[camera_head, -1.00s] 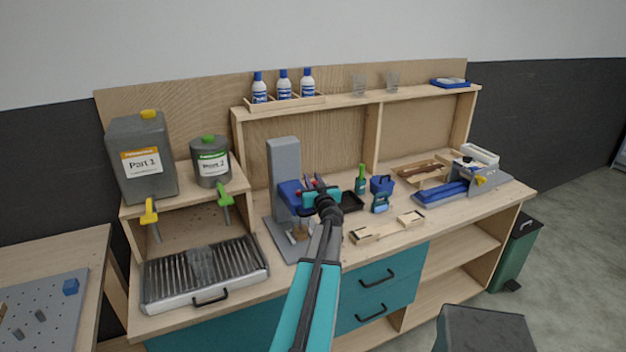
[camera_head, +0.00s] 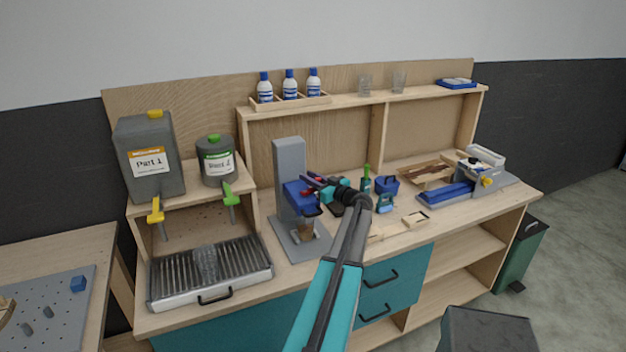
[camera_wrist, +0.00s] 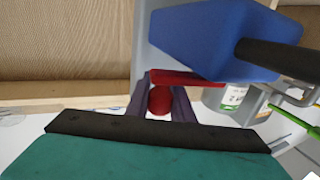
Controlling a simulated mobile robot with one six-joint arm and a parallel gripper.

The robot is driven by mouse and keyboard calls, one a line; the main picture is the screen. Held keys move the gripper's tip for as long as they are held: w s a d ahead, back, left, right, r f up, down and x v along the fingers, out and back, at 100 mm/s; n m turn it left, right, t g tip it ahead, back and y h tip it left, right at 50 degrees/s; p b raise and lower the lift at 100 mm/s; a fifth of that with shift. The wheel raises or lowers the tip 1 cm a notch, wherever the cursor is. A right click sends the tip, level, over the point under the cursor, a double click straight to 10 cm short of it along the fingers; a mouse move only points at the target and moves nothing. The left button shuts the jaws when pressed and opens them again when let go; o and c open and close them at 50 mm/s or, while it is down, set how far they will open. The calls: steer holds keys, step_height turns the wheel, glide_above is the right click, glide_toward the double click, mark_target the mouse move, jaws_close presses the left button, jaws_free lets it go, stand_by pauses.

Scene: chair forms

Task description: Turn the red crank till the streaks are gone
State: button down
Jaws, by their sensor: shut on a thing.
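A mixing stand with a grey column (camera_head: 288,160) and a blue head (camera_head: 299,198) stands on the bench. The red crank (camera_head: 312,193) is at the head; in the wrist view its red bar (camera_wrist: 185,77) runs along the blue head and its round red knob (camera_wrist: 160,99) sits between my fingers. My gripper (camera_head: 316,183) is shut on that knob. A small cup with brownish contents (camera_head: 305,230) stands below the head on the grey base. The cup is too small to show whether streaks are in it.
On the left are the Part 1 jug (camera_head: 150,165), the Part 2 can (camera_head: 215,165) and a ribbed drip tray (camera_head: 165,280) with a clear cup. Blue tools (camera_head: 384,187) and small wooden moulds (camera_head: 415,219) lie to the right of my arm.

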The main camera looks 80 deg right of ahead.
steer(key=shift+w+n+t+y, duration=0.35)
steer(key=shift+n+y, duration=0.2)
steer(key=shift+y, duration=0.2)
steer(key=shift+w+n+t+y, duration=0.2)
steer(key=shift+n+t+y, duration=0.3)
steer(key=shift+y, duration=0.25)
steer(key=c, duration=1.6)
jaws_free()
steer(key=shift+o, duration=0.2)
steer(key=shift+s, duration=0.1)
steer(key=shift+s+a+f+b, duration=0.1)
steer(key=shift+s+a+b, duration=0.15)
steer(key=shift+s+b, duration=0.25)
steer(key=b+v, duration=0.4)
steer(key=v, duration=0.8)
steer(key=shift+s+b, duration=0.3)
